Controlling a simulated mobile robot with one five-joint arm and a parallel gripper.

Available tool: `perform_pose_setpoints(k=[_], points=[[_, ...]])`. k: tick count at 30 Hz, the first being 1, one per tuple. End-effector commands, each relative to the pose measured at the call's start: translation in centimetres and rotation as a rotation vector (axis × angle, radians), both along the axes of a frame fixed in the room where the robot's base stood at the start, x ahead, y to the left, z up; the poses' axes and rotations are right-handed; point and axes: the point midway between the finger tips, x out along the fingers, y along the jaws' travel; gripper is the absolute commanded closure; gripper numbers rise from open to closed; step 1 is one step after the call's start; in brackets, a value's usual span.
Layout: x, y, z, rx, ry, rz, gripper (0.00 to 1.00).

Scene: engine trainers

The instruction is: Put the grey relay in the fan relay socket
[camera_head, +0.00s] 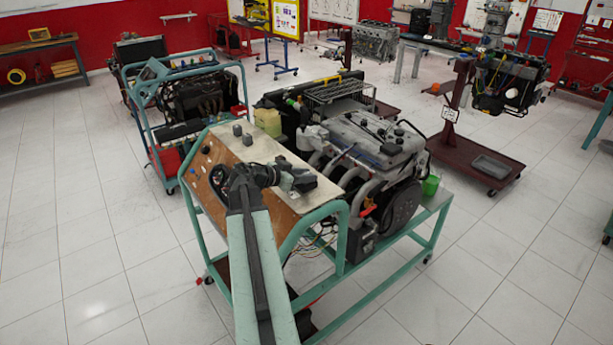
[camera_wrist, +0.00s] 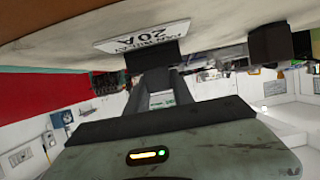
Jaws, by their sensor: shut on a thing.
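My gripper (camera_head: 298,180) is over the pale top of the engine trainer's console (camera_head: 262,151), near its right end. In the wrist view my gripper (camera_wrist: 160,76) is shut on a dark grey block, the grey relay (camera_wrist: 152,56). The relay is right by a white label plate (camera_wrist: 143,38) that reads upside down as a fan relay, 20A. The fan relay socket cannot be made out separately, and I cannot tell whether the relay is seated in it or just touches it. My gripper and arm hide this spot in the head view.
Another dark block (camera_wrist: 270,45) shows right of the relay in the wrist view. The engine (camera_head: 375,150) is close on the right. Open tiled floor (camera_head: 100,250) lies to the left.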

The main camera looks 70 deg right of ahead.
Motion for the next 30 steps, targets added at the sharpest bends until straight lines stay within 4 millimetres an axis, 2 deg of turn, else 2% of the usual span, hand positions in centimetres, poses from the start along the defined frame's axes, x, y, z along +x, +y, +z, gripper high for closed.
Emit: perform_pose_setpoints(k=[1,2,3,4,8,11,22,25,30], points=[[0.0,0.1,-0.5,0.004,-0.004,-0.003,1.0],[0.0,0.1,-0.4,0.005,-0.005,-0.003,0.63],[0.0,0.1,-0.3,0.006,-0.005,-0.003,0.52],[0.0,0.1,-0.4,0.007,-0.006,-0.003,0.5],[0.0,0.2,-0.3,0.009,-0.008,-0.004,0.5],[0.1,0.3,0.7,0.009,-0.008,-0.003,0.5],[4.6,7.3,4.2,0.006,-0.004,0.002,0.5],[5.4,8.5,4.7,0.006,-0.004,0.001,0.5],[6.1,9.4,5.0,0.005,-0.004,0.0,0.5]])
